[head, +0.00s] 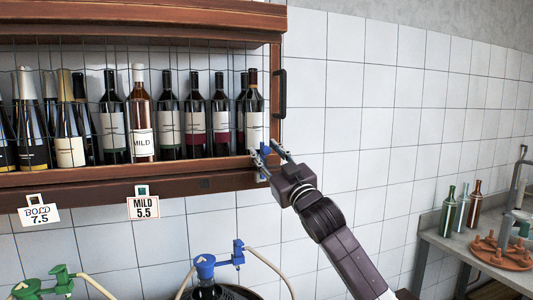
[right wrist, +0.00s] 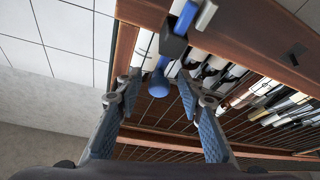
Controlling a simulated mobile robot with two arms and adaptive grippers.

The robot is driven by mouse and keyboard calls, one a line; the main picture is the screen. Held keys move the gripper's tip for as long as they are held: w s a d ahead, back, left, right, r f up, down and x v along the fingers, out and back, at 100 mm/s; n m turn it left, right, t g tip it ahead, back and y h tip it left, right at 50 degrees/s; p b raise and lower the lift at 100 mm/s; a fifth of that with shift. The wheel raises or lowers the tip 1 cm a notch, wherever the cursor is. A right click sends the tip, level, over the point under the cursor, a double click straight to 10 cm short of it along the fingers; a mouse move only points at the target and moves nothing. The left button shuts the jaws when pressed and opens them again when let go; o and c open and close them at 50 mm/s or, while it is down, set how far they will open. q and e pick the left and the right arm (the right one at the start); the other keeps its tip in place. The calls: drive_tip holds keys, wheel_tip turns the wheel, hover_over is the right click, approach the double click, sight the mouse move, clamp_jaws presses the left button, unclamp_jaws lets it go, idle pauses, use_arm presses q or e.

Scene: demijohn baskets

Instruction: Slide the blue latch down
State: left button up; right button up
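The blue latch (head: 265,150) is at the lower right corner of the wooden wine cabinet, mostly hidden by my right gripper in the head view. In the right wrist view its round blue knob (right wrist: 158,86) hangs below a dark bracket, and a blue bar (right wrist: 186,18) shows above the bracket. My right gripper (head: 269,154) is at the latch. In the right wrist view the right gripper (right wrist: 160,80) is open, with one finger on each side of the knob and visible gaps between. I cannot tell how deep the knob sits between the fingers. My left gripper is not in view.
The cabinet (head: 120,178) holds several bottles behind thin wires, with a dark handle (head: 280,93) on its right side. Price tags (head: 143,207) hang below. A side table (head: 455,245) with bottles is at right. The tiled wall is clear.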

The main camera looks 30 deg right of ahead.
drive_tip(key=v, duration=1.2)
drive_tip(key=shift+f, duration=0.1)
idle(0.4)
